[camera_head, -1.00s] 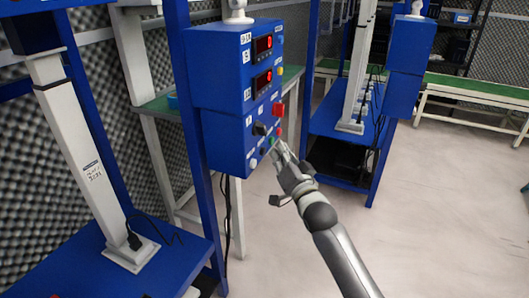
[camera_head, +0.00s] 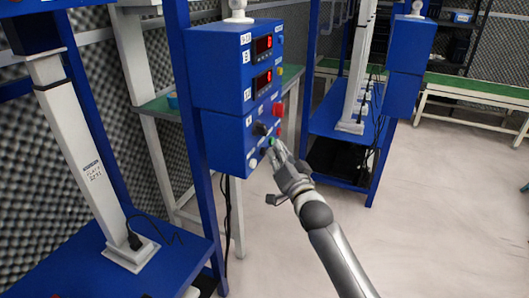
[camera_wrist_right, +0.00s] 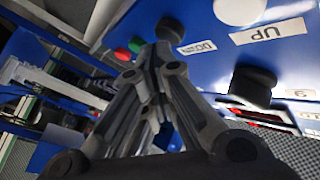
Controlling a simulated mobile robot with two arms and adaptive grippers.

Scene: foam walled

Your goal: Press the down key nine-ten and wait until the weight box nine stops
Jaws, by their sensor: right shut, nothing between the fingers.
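A blue control box (camera_head: 232,100) hangs on a blue post, with two lit red displays and a lower panel of keys. In the right wrist view a black key (camera_wrist_right: 170,29) sits beside a label reading DO..., partly covered. A white key (camera_wrist_right: 240,11) sits by the UP label. My right gripper (camera_head: 273,150) is shut and empty, its fingertips at the lower keys. In the wrist view the fingertips (camera_wrist_right: 153,50) are close to the black key; I cannot tell if they touch it. My left gripper is out of view. I cannot identify weight box nine.
A black knob (camera_wrist_right: 250,87) stands out near a label 9. Green (camera_wrist_right: 135,44) and red (camera_wrist_right: 122,55) buttons are beside the fingers. A white column (camera_head: 82,150) stands on a blue base at left; another blue rack is behind. The floor at right is clear.

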